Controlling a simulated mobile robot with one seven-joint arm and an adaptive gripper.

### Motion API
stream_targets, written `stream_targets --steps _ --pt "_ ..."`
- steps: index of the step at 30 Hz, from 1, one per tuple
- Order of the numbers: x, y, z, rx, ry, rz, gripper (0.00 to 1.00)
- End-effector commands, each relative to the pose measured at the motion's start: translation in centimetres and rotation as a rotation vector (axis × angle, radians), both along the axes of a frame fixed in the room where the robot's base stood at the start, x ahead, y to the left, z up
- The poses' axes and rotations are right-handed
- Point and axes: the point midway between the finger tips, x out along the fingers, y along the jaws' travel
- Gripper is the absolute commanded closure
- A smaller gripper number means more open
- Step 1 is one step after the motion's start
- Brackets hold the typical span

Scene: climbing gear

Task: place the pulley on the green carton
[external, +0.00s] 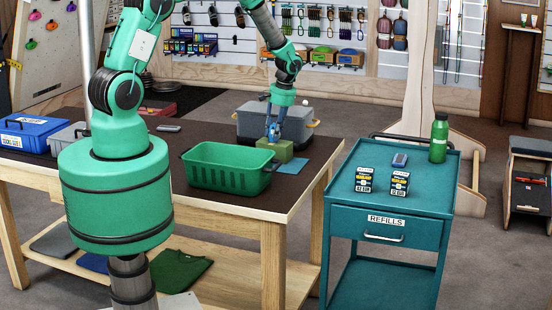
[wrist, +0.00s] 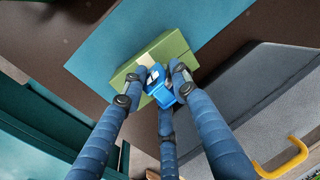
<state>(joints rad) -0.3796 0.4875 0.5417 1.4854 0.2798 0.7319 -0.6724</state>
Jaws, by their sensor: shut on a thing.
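The blue pulley (wrist: 166,97) is held between the dark blue fingers of my gripper (wrist: 158,86) in the wrist view. The green carton (wrist: 178,47), with a pale tape strip, lies just beyond the pulley there, and the pulley overlaps its near edge. In the external view my gripper (external: 273,132) points down at the top of the green carton (external: 283,154). The pulley there is hard to tell from the blue fingers. I cannot tell whether the pulley touches the carton.
A blue mat (external: 292,167) lies under and beside the carton. A green basket (external: 226,170) stands left of it. A grey crate (external: 250,121) with yellow latches stands close behind. A teal cart (external: 365,207) with boxes and a bottle stands to the right.

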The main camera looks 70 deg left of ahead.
Motion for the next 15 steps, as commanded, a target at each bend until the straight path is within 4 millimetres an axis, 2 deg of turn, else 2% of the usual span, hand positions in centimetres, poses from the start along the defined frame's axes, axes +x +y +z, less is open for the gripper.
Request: stream_targets --steps 3,4,6,15 --pt "-0.01 0.0 -0.37 0.0 0.0 0.0 1.0" --pt "-0.01 0.0 -0.34 0.0 0.0 0.0 0.68" --pt "-0.02 -0.01 -0.29 0.0 0.0 0.0 0.54" --pt "-0.02 0.0 -0.26 0.0 0.0 0.0 0.53"
